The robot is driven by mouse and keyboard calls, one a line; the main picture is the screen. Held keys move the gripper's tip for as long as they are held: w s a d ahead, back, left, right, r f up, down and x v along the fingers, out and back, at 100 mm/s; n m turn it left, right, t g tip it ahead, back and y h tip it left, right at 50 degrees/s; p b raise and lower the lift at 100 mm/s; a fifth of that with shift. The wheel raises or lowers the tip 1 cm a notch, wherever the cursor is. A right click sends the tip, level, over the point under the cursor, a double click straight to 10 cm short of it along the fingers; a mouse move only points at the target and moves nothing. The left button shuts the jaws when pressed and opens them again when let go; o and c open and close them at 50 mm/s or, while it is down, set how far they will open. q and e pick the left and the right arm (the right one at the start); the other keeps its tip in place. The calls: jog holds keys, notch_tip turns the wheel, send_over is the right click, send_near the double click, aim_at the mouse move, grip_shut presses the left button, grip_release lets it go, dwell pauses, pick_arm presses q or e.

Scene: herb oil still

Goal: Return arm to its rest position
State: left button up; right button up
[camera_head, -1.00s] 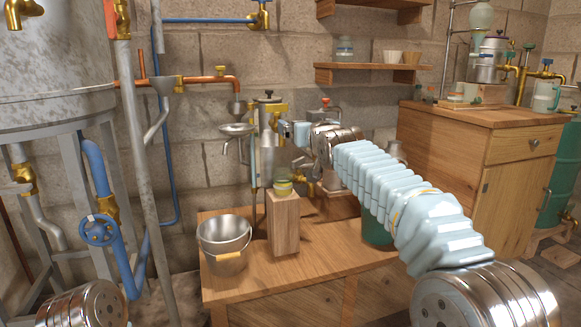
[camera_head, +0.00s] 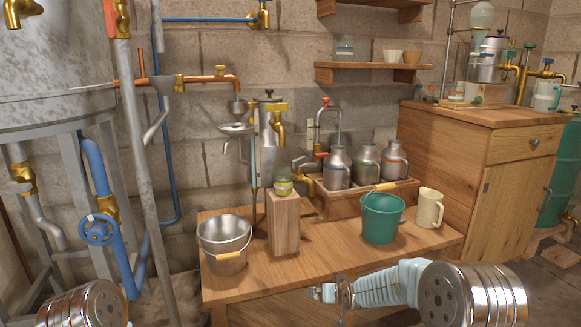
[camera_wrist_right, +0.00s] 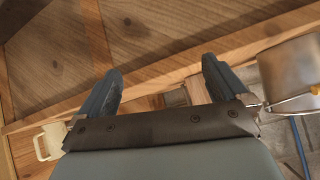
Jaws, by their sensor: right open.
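My right arm comes in from the lower right in the head view, and its gripper (camera_head: 322,293) is low at the front edge of the wooden bench (camera_head: 300,267). In the right wrist view the right gripper (camera_wrist_right: 163,88) has its two dark fingers spread wide with nothing between them. The wooden bench front (camera_wrist_right: 150,40) lies beyond the fingers. Only a round metal part of my left arm shows at the lower left of the head view. The left gripper is out of frame.
On the bench stand a steel bucket (camera_head: 224,244), a wooden block (camera_head: 284,224) with a small jar on top, a green bucket (camera_head: 382,218), a cream mug (camera_head: 429,208) and a crate (camera_head: 353,205) of metal cans. A wooden cabinet (camera_head: 470,170) stands right.

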jog(key=s+d+f+m+g, duration=0.1)
jog(key=s+f+g, duration=0.2)
jog(key=s+f, duration=0.85)
jog(key=s+d+f+m+g, duration=0.1)
jog(key=s+f+g, duration=0.2)
jog(key=s+f, duration=0.9)
jog(key=s+r+g+y, duration=0.1)
jog(key=s+r+g, duration=0.1)
jog(key=s, duration=1)
notch_tip(320, 180, up, 14)
jog(key=s+a+p, duration=0.1)
jog(key=s+p, duration=0.1)
jog(key=p, duration=1.2)
jog(key=shift+a+m, duration=0.25)
jog(key=shift+m, duration=0.05)
